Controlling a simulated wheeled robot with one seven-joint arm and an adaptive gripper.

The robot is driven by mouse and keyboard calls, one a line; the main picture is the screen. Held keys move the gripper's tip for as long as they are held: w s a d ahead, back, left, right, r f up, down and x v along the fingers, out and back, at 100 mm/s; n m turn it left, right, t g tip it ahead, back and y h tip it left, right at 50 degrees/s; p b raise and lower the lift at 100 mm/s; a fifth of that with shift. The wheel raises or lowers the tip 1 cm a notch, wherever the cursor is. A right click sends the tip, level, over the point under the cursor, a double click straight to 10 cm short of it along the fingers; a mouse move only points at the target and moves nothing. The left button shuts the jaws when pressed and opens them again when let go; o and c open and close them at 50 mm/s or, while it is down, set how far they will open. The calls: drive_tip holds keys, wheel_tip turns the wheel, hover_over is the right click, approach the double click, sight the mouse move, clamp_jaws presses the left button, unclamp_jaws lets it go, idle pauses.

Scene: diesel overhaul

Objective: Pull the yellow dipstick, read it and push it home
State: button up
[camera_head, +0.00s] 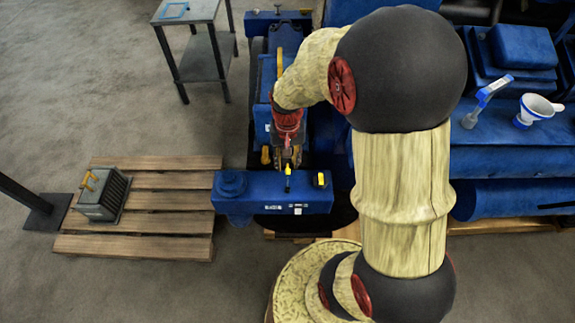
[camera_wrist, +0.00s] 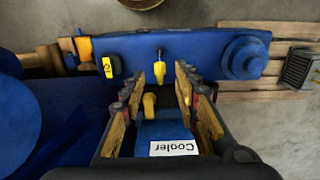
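A small yellow handle on a dark stem, apparently the dipstick (camera_head: 287,170), stands at the blue engine block (camera_head: 252,193) just in front of my gripper (camera_head: 287,153). In the wrist view this yellow handle (camera_wrist: 159,70) shows between and just beyond the fingertips of my gripper (camera_wrist: 158,80). The fingers are spread apart and hold nothing that I can see. A second yellow, hooked piece (camera_wrist: 149,103) stands by the blue part labelled "Cooler" (camera_wrist: 165,135), seen between the fingers. I cannot tell any marks on the dipstick.
A yellow-topped black piece marked 2 (camera_wrist: 107,67) sits beside the dipstick. A pallet (camera_head: 140,247) with a grey finned box (camera_head: 103,197) lies to the left. A metal table (camera_head: 205,55) stands behind. A white funnel (camera_head: 537,108) rests on a blue surface at right.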

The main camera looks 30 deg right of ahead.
sight(287, 166)
wheel_tip(287, 166, up, 9)
idle(0.3)
idle(0.5)
drive_tip(key=s+a+f+n+t+b, duration=0.2)
drive_tip(key=s+a+b, duration=0.3)
drive_tip(key=b, duration=0.4)
drive_tip(key=s+a+f+n+t+b, duration=0.2)
drive_tip(key=s+a+b, duration=0.4)
drive_tip(key=b, duration=0.4)
drive_tip(key=s+n+t, duration=0.1)
drive_tip(key=n, duration=0.1)
drive_tip(key=shift+a+f+n+t, duration=0.25)
drive_tip(key=shift+a+n+t, duration=0.05)
drive_tip(key=shift+n, duration=0.1)
drive_tip(key=shift+o, duration=0.4)
drive_tip(key=shift+s, duration=0.1)
